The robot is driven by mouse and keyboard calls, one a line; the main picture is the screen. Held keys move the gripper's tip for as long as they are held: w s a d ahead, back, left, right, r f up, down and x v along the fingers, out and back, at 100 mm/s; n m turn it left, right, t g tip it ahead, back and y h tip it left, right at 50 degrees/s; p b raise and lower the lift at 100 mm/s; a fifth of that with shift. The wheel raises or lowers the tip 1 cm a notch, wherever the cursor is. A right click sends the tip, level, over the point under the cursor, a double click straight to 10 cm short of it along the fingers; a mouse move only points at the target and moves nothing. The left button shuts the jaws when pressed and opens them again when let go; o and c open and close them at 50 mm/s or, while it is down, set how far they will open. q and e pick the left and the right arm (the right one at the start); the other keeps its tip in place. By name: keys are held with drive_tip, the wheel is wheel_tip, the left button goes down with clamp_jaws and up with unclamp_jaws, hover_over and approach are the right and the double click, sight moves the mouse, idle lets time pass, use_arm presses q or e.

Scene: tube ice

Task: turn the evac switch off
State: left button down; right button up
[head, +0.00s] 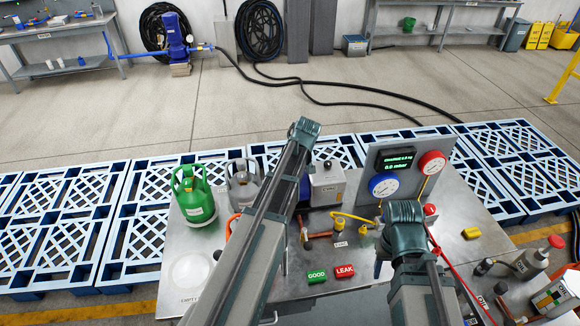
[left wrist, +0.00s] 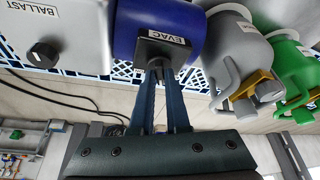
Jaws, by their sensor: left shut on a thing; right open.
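The evac switch is a dark block with an EVAC label (left wrist: 168,42) on the end of the pump's blue round housing (left wrist: 126,28), in the left wrist view. My left gripper (left wrist: 158,68) is shut on the switch's knob, which is mostly hidden between the fingertips. Its setting cannot be read. In the head view the pump's pale body (head: 328,186) shows beside my left arm, which hides the switch and the left gripper. My right gripper (head: 381,266) is open and largely hidden behind its own arm, over the front of the bench.
A black ballast knob (left wrist: 45,52) is beside the switch. Green (head: 195,197) and grey (head: 243,188) cylinders stand left of my left arm. A gauge panel (head: 412,162) stands at the back right. GOOD (head: 317,276) and LEAK (head: 345,271) blocks lie in front.

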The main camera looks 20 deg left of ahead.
use_arm(q)
drive_tip(key=shift+n+g, duration=0.3)
drive_tip(key=shift+n, duration=0.5)
drive_tip(key=c, duration=0.9)
unclamp_jaws()
drive_tip(key=shift+r, duration=0.1)
drive_tip(key=p+v, duration=1.2)
drive_tip(key=v, duration=0.1)
drive_tip(key=shift+d+r+p, duration=0.2)
drive_tip(key=shift+d+p, duration=0.15)
drive_tip(key=shift+p, duration=0.05)
